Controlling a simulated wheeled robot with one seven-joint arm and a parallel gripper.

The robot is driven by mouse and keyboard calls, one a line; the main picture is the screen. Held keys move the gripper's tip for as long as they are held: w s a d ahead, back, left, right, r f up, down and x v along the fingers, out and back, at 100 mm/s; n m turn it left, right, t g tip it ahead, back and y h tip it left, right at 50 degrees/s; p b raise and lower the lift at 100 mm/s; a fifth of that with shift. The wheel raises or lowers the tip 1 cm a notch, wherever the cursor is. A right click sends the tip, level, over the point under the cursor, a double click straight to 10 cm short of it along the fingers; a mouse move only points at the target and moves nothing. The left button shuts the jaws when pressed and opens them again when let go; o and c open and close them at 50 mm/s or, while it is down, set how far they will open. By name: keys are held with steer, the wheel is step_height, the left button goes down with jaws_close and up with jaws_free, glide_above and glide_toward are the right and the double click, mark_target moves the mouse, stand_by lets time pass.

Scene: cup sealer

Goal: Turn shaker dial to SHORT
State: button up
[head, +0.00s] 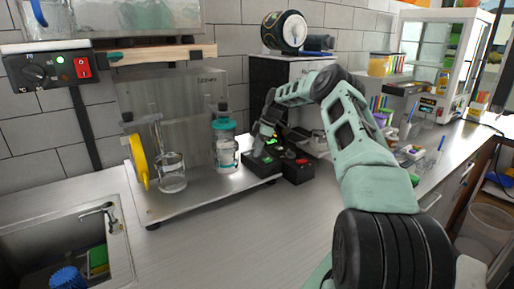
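The shaker (160,88) looks like a steel stand with an upright back panel and a base plate, left of centre. A clear cup (172,180) and a teal-topped cup (224,158) stand on it. At its right front corner are small black control boxes (298,171), with a green light and a red part showing. My gripper (264,138) is at the end of my arm, just above and behind these boxes. It is small and dark here; its finger opening and any contact cannot be made out. The dial and its SHORT mark cannot be read.
A wall box (48,67) with a black knob and red switch is at upper left. A sink (65,245) is at lower left. The steel counter (215,235) in front of the shaker is clear. A glass-fronted cabinet (445,60) stands at the right.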

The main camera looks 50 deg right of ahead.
steer(key=shift+r, duration=0.1)
steer(key=b+v, duration=0.3)
steer(key=v, duration=1.4)
steer(key=shift+s+d, duration=0.1)
steer(key=shift+d, duration=0.05)
